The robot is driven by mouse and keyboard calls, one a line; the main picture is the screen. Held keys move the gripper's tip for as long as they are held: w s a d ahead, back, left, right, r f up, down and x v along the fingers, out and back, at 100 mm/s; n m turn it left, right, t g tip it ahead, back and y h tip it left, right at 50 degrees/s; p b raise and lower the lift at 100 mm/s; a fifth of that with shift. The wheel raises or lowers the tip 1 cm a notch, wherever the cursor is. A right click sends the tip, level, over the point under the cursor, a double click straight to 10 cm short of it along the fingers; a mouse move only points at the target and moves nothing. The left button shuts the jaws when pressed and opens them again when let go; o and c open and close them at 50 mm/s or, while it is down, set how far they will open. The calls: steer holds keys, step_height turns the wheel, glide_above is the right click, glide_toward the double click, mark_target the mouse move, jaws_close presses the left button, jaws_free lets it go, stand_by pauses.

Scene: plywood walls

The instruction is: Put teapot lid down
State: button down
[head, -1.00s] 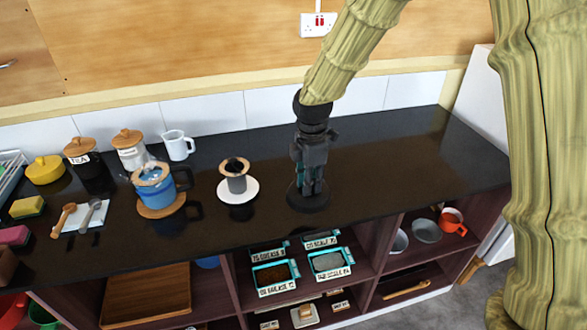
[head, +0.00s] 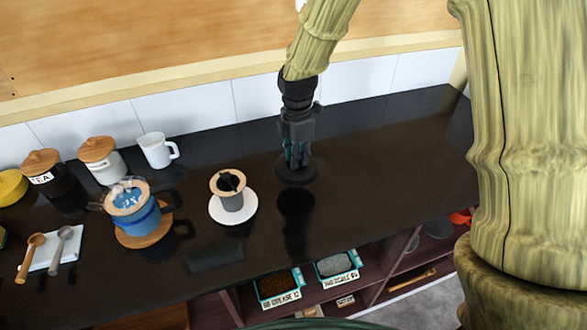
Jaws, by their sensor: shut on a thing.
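The disc's knob is hidden between the fingers. A dark reflection or shadow shows in front of and below the disc, so it seems to be held a little above the counter.
The counter to the right is clear.

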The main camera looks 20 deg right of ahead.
mark_target(296, 171)
steer(key=f, duration=0.1)
steer(key=w+f, duration=0.1)
steer(key=f, duration=0.1)
steer(key=shift+w+f, duration=0.25)
steer(key=shift+s+f+p, duration=0.55)
steer(key=shift+p, duration=0.1)
step_height(296, 171, down, 2)
steer(key=shift+w, duration=0.15)
steer(key=shift+w+f+p, duration=0.25)
steer(key=shift+f+p, duration=0.05)
steer(key=shift+f, duration=0.05)
steer(key=shift+s+r, duration=0.2)
steer(key=shift+s, duration=0.1)
steer(key=shift+f, duration=0.15)
steer(key=c, duration=1.2)
jaws_free()
steer(key=shift+w+f, duration=0.1)
steer(key=shift+w, duration=0.05)
steer(key=shift+c, duration=0.2)
